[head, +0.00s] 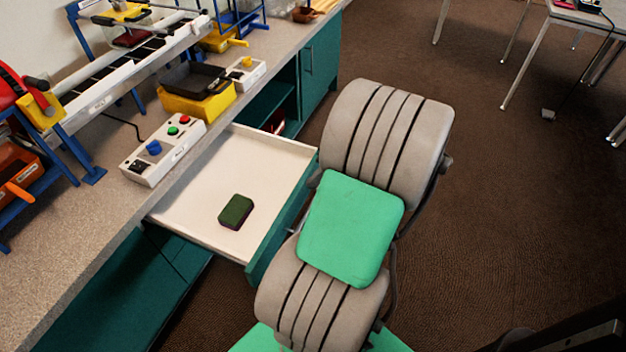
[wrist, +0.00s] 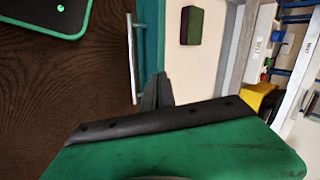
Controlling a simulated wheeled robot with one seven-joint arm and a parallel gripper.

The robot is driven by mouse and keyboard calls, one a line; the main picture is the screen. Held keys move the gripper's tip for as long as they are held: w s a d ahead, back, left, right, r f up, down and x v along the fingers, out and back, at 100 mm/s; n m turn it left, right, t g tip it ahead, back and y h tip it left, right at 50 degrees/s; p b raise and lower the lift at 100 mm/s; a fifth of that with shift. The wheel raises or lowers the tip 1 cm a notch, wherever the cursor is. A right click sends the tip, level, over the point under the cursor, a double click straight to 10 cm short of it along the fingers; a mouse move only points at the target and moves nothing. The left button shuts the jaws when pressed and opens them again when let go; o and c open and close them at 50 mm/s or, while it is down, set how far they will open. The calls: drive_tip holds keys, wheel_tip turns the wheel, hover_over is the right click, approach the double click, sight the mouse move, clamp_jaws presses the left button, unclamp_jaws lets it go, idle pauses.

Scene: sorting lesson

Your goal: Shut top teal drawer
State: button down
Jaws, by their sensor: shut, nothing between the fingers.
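The top teal drawer (head: 190,190) is pulled out from the bench, its pale interior showing and its teal front (head: 262,258) partly hidden behind my arm. A dark green block (head: 236,212) lies inside it; it also shows in the wrist view (wrist: 191,26). In the wrist view the drawer front (wrist: 150,42) runs upright in the picture, with a metal bar handle (wrist: 133,62) on its outer side. My gripper (wrist: 155,88) is shut and empty, its dark fingers overlapping the drawer front in the picture. Whether they touch it I cannot tell. My gripper is hidden in the head view.
On the bench (head: 90,225) above the drawer stand a button box (head: 165,150), a yellow bin (head: 197,104) and a conveyor (head: 130,65). Teal cabinet doors (head: 320,65) lie beyond. Brown carpet (head: 510,200) to the right is open, with tables farther off.

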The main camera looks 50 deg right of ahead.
drive_tip(key=s+d+m+t, duration=0.3)
drive_tip(key=s+d, duration=0.3)
drive_tip(key=s, duration=0.1)
drive_tip(key=b, duration=0.2)
approach(303, 186)
drive_tip(key=shift+h, duration=0.3)
drive_tip(key=x, duration=0.5)
drive_tip(key=shift+s+a+f, duration=0.15)
drive_tip(key=shift+s+f, duration=0.1)
drive_tip(key=shift+f, duration=0.2)
drive_tip(key=shift+w+a, duration=0.15)
drive_tip(key=shift+w, duration=0.35)
drive_tip(key=shift+w, duration=0.1)
